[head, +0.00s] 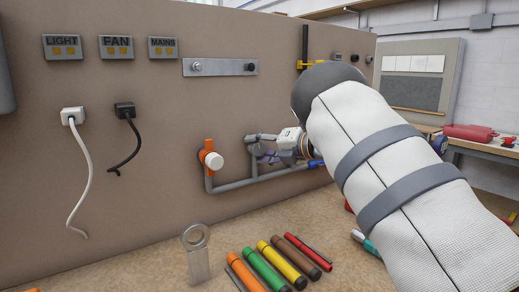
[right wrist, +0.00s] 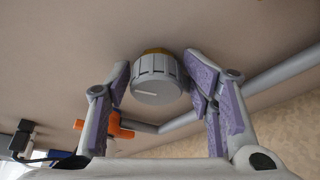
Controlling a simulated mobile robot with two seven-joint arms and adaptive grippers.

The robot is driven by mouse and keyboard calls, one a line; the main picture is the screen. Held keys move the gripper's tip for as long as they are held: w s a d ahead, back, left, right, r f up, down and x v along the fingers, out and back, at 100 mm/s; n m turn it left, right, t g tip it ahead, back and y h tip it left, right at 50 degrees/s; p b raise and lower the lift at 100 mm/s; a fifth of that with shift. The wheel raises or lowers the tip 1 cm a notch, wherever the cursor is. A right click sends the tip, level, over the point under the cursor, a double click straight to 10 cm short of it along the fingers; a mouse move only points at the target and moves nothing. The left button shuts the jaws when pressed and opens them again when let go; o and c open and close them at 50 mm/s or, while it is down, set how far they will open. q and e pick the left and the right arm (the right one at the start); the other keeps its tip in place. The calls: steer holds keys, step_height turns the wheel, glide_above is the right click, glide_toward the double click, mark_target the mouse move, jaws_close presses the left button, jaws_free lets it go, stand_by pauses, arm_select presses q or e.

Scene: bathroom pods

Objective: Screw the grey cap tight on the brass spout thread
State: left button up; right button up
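The grey cap (right wrist: 158,82) shows in the right wrist view, ribbed around its side, with a white line on its face. A thin brass edge (right wrist: 157,51) shows behind it; the rest of the spout thread is hidden by the cap. In the head view my right gripper (head: 259,149) is in front of the wall panel, and the cap is hard to make out there. My left gripper is not in view.
A grey pipe (head: 238,185) runs along the panel to an orange fitting with a white knob (head: 215,161), left of my gripper. White (head: 72,116) and black (head: 124,110) plugs hang cords further left. Coloured tubes (head: 263,268) and a ring-topped metal piece (head: 196,250) are on the counter.

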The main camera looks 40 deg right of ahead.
steer(key=n, duration=0.1)
steer(key=n+h, duration=0.1)
steer(key=n, duration=0.1)
steer(key=n+g+h, duration=0.1)
steer(key=shift+a+r, duration=0.15)
steer(key=shift+r, duration=0.1)
steer(key=n+h, duration=0.3)
steer(key=n, duration=0.1)
steer(key=shift+a+r+g, duration=0.1)
steer(key=shift+g, duration=0.2)
steer(key=shift+r+n+h, duration=0.1)
steer(key=shift+n+h, duration=0.3)
steer(key=shift+n, duration=0.2)
steer(key=c, duration=0.4)
steer(key=shift+s+a+r, duration=0.1)
jaws_close()
